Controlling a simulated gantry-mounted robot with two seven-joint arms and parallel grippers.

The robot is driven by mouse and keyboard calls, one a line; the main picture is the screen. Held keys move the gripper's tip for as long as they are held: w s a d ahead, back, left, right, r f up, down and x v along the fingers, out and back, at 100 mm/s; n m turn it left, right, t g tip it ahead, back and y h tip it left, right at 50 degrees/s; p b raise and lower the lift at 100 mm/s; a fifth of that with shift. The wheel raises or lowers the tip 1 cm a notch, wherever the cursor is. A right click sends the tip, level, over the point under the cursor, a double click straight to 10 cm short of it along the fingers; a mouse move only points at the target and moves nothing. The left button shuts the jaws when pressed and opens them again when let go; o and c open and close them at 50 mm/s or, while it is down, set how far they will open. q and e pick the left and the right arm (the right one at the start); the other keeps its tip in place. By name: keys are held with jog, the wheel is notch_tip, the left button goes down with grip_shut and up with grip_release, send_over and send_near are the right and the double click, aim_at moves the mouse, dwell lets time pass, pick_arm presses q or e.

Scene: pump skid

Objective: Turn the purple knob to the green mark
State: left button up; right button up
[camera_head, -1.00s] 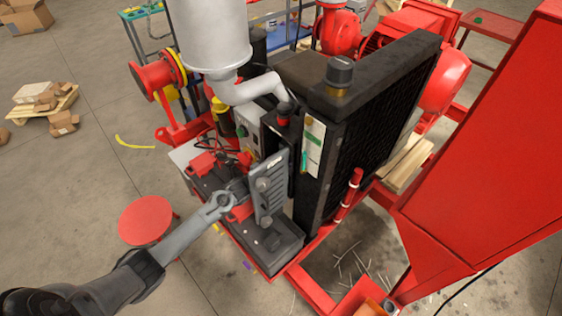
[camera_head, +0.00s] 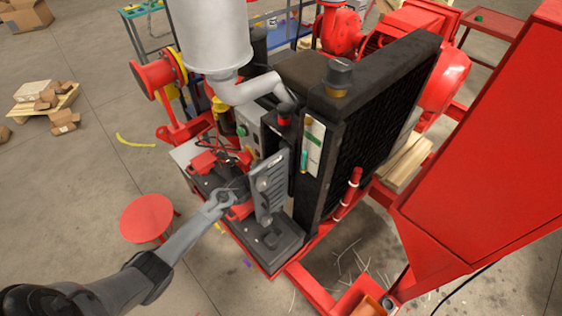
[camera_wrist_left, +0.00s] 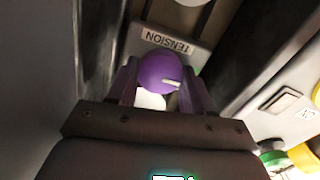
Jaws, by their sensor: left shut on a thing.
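The purple knob (camera_wrist_left: 160,72) sits between the fingers of my left gripper (camera_wrist_left: 160,92) in the left wrist view. The fingers are shut on the knob from both sides. My right gripper is in no view.
Black rails flank the knob closely in the left wrist view. A green and yellow round part (camera_wrist_left: 300,155) is at lower right. In the head view a tall black radiator (camera_head: 370,130) and a red hopper (camera_head: 490,150) stand to the right. A red stool (camera_head: 147,217) is near my arm.

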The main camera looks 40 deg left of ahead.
pick_arm(q)
jog(key=o, duration=1)
jog(key=shift+o, duration=0.2)
jog(key=s+a, duration=0.1)
jog(key=s, duration=0.9)
jog(key=shift+s+a, duration=0.25)
jog(key=shift+s, duration=0.1)
